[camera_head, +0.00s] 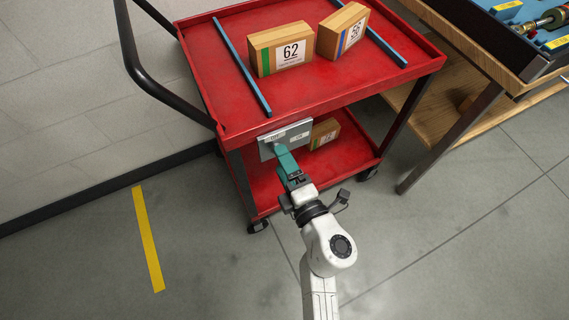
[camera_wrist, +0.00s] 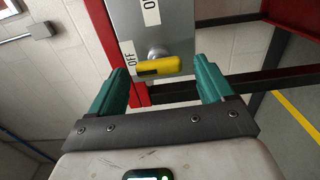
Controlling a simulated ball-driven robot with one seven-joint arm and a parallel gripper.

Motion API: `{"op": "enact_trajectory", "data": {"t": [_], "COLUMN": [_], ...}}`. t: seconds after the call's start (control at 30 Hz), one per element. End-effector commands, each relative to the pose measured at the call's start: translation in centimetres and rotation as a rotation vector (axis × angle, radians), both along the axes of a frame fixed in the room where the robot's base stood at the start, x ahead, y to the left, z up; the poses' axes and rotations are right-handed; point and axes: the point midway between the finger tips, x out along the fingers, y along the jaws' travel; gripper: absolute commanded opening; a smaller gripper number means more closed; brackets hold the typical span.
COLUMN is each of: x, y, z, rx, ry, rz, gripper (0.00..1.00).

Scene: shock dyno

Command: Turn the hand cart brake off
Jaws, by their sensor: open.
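The red hand cart (camera_head: 285,105) has a grey brake plate (camera_head: 266,152) on its near end, below the top tray. In the wrist view the plate (camera_wrist: 178,22) carries a yellow lever (camera_wrist: 158,67) on a round grey hub. The lever lies crosswise in that picture. A white label reading OFF (camera_wrist: 130,54) is by its left end, and another label (camera_wrist: 151,12), partly cut off, is higher up. My gripper (camera_head: 279,149) is open in front of the plate. In the wrist view its teal fingers (camera_wrist: 163,80) stand either side of the lever, apart from it. The lever is hidden in the head view.
A wooden workbench (camera_head: 478,40) stands at the right. The floor at left is clear.

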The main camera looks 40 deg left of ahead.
Motion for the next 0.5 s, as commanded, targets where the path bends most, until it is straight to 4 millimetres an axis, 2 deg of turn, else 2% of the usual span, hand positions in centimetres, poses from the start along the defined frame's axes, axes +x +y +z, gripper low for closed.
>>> {"op": "enact_trajectory", "data": {"t": [0.17, 0.5], "x": [-0.6, -3.0], "y": [-1.5, -7.4], "z": [0.1, 0.1], "rx": [-0.001, -0.001], "ry": [0.004, 0.003], "rz": [-0.003, -0.003], "gripper": [0.81, 0.81]}}
